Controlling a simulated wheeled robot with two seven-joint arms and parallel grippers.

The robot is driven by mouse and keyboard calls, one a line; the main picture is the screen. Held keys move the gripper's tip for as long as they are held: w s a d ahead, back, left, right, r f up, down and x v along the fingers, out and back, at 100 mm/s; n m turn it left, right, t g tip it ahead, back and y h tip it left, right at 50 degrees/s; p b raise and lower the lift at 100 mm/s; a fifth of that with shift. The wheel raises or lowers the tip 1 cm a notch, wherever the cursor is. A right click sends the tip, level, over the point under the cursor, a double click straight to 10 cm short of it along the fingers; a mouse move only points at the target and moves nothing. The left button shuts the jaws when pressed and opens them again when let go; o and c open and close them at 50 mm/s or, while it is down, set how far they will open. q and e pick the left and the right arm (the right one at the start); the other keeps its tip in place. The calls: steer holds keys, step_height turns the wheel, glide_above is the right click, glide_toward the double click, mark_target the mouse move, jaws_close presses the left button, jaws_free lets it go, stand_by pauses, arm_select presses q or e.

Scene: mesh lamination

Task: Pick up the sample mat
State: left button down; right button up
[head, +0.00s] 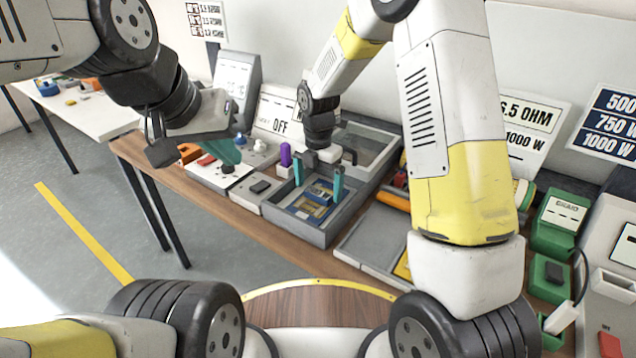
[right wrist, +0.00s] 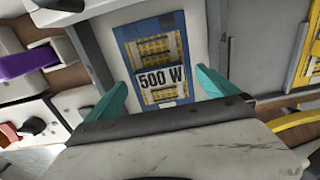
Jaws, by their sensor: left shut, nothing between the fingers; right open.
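The sample mat is most likely the blue piece with yellow grid patches (head: 314,201) lying in a grey tray (head: 291,232). In the right wrist view this mat (right wrist: 152,30) carries a "500 W" label. My right gripper (head: 318,186) is open above the mat, one teal finger on each side of it. In the right wrist view the open fingers (right wrist: 162,93) flank the near end of the mat, and no contact is visible. My left gripper (head: 231,160) is shut and empty, over the white control panel left of the tray.
A purple piece (head: 285,155) stands just left of the tray, and shows in the right wrist view (right wrist: 28,63). A lidded grey box (head: 362,140) sits behind it. An empty grey plate (head: 372,238) lies to the right. Green devices (head: 558,222) stand further right.

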steer(key=shift+f, duration=0.8)
steer(key=c, duration=1.6)
steer(key=shift+r, duration=0.1)
